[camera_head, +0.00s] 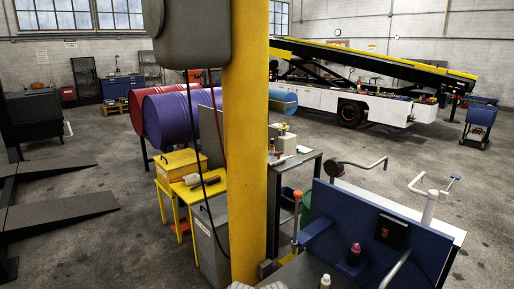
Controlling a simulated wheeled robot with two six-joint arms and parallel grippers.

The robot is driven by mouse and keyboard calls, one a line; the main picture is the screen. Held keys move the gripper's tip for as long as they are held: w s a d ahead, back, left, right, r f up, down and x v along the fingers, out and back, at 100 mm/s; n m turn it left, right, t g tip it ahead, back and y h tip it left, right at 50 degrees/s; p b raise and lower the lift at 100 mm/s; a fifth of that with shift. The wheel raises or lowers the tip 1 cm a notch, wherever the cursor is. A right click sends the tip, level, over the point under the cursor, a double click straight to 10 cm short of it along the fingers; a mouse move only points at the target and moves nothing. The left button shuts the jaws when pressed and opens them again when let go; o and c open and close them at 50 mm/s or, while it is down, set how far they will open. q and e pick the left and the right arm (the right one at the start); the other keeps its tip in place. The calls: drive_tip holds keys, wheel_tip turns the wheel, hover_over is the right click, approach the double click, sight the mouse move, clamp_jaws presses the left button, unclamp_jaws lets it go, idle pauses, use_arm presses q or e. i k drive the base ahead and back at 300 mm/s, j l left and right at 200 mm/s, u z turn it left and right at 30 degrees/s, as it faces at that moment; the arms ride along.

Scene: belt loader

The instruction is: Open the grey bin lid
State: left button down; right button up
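A grey bin (205,254) stands on the floor just left of the yellow post, beside a yellow stand. The post hides its right side. Its top (211,213) looks flat, but a dark hanging cable crosses it and I cannot make out a lid edge or handle clearly. I cannot tell for certain whether the lid is shut. Neither of my grippers can be made out in the head view.
The thick yellow post (247,150) blocks the middle. A yellow stand (174,203) and grey table (309,163) flank it. A blue workstation (385,235) fills the lower right. Drums (170,117) and a belt loader (379,107) stand behind. The left floor (95,240) is fairly open.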

sight(217, 206)
drive_tip(key=i+j+z, duration=0.1)
drive_tip(key=z, duration=0.45)
drive_tip(key=i+j+z, duration=0.15)
drive_tip(key=j+z, duration=0.15)
drive_tip(key=i+j+z, duration=0.15)
drive_tip(key=j+z, duration=0.15)
drive_tip(key=j, duration=0.2)
drive_tip(key=i+j, duration=0.15)
drive_tip(key=j, duration=0.5)
drive_tip(key=i+j+z, duration=0.15)
drive_tip(key=j, duration=0.45)
drive_tip(key=i+j, duration=0.1)
drive_tip(key=j, duration=0.55)
drive_tip(key=i+j+z, duration=0.15)
drive_tip(key=j, duration=1.15)
drive_tip(key=i+z, duration=0.05)
drive_tip(key=i, duration=0.05)
